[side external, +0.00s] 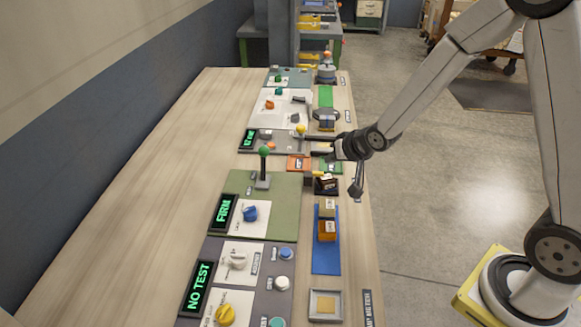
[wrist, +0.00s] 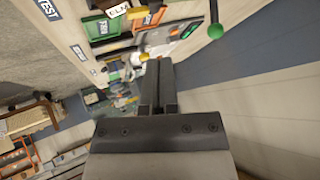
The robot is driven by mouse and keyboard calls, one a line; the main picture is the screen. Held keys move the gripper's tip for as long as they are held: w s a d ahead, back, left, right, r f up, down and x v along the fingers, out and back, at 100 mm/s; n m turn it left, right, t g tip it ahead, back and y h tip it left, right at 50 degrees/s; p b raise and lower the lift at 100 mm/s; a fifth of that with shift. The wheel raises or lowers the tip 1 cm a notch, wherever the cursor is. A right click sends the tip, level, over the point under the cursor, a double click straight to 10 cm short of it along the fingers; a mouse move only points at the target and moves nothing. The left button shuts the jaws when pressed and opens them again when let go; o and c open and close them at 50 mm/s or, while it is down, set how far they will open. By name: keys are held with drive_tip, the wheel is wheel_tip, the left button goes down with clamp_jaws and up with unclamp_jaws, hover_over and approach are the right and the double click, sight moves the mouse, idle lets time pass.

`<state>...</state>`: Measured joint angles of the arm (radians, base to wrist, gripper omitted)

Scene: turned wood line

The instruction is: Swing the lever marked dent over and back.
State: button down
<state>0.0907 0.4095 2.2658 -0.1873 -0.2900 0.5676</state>
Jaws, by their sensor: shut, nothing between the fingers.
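Two ball-topped levers show on the bench. One with a green knob (side external: 264,151) stands upright on the green panel; its knob is also in the wrist view (wrist: 215,31) at the top right. One with a yellow knob (side external: 300,129) is farther along the bench; a yellow knob (wrist: 143,57) shows just left of my fingertips in the wrist view. I cannot read "dent" on either. My gripper (side external: 315,152) is shut and empty, held over the bench's right side, beyond the green-knob lever. It also fills the middle of the wrist view (wrist: 160,64). Whether it touches anything is unclear.
Panels with dials and green displays, "FIRM" (side external: 223,211) and "NO TEST" (side external: 199,286), line the bench. An orange block (side external: 327,230) sits on a blue mat (side external: 326,262). A small tray (side external: 313,306) is nearest. The bench's left side (side external: 150,190) is bare.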

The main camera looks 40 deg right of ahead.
sight(263, 162)
drive_tip(key=shift+w+d+f+m+t+y, duration=0.45)
drive_tip(key=shift+w+f+m+t+y, duration=0.45)
drive_tip(key=shift+w+m+t, duration=0.85)
drive_tip(key=shift+w+d+f+m+t+y, duration=0.4)
drive_tip(key=shift+w+f+m+t+y, duration=0.6)
drive_tip(key=shift+w, duration=1.3)
drive_tip(key=shift+w+d+f+m+t+y, duration=0.55)
drive_tip(key=shift+w+f+m+t, duration=0.4)
drive_tip(key=shift+w+m+t, duration=0.8)
drive_tip(key=shift+w+a+n+t, duration=0.1)
drive_tip(key=shift+w+n+t, duration=0.2)
drive_tip(key=shift+t, duration=0.1)
drive_tip(key=shift+w, duration=0.1)
drive_tip(key=shift+w+a+r, duration=0.1)
drive_tip(key=shift+w+a, duration=1.4)
drive_tip(key=shift+w, duration=0.3)
drive_tip(key=shift+w+a, duration=1.45)
drive_tip(key=shift+w, duration=0.3)
